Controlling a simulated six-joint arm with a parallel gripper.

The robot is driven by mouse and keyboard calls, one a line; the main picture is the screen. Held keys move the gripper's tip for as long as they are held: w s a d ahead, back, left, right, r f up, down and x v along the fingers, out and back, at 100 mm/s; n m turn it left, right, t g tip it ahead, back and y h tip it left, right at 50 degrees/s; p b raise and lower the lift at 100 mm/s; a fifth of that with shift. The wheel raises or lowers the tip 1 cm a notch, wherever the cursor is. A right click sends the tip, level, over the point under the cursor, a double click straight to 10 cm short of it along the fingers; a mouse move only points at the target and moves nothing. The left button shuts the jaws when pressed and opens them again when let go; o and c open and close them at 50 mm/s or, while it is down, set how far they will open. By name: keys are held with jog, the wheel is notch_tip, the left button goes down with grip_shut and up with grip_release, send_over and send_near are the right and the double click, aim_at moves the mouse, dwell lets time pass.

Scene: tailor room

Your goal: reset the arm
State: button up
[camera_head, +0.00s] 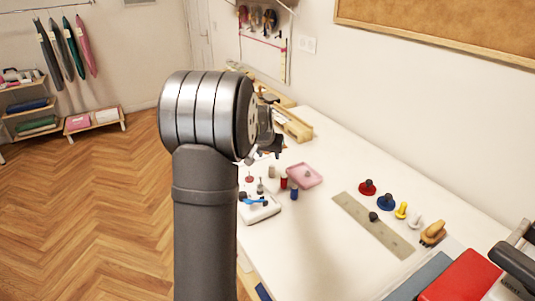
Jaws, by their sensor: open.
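My arm rises at the centre of the view and its thick joint hides part of the table behind it. My gripper (268,152) shows only in part, to the right of that joint, above the far part of the white table (290,252). It is open, and I see nothing held in it. Its fingers are small and partly hidden by the arm.
On the table are a pink tray (306,177), a grey strip (360,218), red (367,188) and blue (387,202) knobbed pieces, a brush (433,233), and a red block (461,275). A wooden rack (296,127) stands beyond. The floor (90,215) is clear at left.

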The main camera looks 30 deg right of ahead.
aim_at(272, 168)
jog(key=x, duration=1.2)
jog(key=shift+f, duration=0.1)
notch_tip(272, 168, up, 2)
jog(key=shift+r, duration=0.45)
jog(key=shift+f, duration=0.15)
